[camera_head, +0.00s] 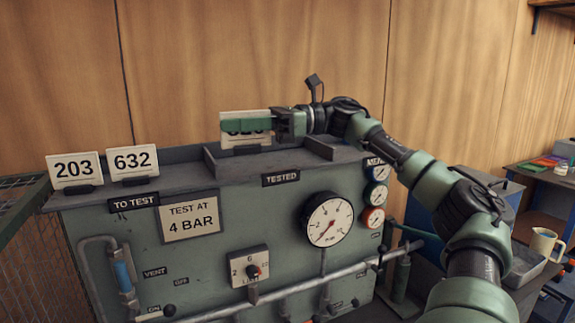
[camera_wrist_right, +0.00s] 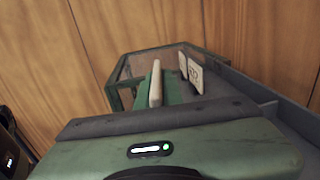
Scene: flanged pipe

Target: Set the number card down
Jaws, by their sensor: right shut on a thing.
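My right gripper (camera_head: 256,126) is shut on a white number card (camera_head: 234,144). A green finger lies across the card's face and hides most of its number. The card is upright at the raised-edged tray (camera_head: 213,165) on top of the panel, above the "TESTED" label (camera_head: 281,179). I cannot tell whether its foot touches the tray floor. In the right wrist view the card (camera_wrist_right: 155,84) shows edge-on at the green finger. My left gripper is not in view.
Cards 203 (camera_head: 74,169) and 632 (camera_head: 133,160) stand on the ledge at left, above the "TO TEST" label (camera_head: 134,202). A pressure gauge (camera_head: 327,219) and pipes are on the panel's front. The wooden wall (camera_head: 180,60) is close behind.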

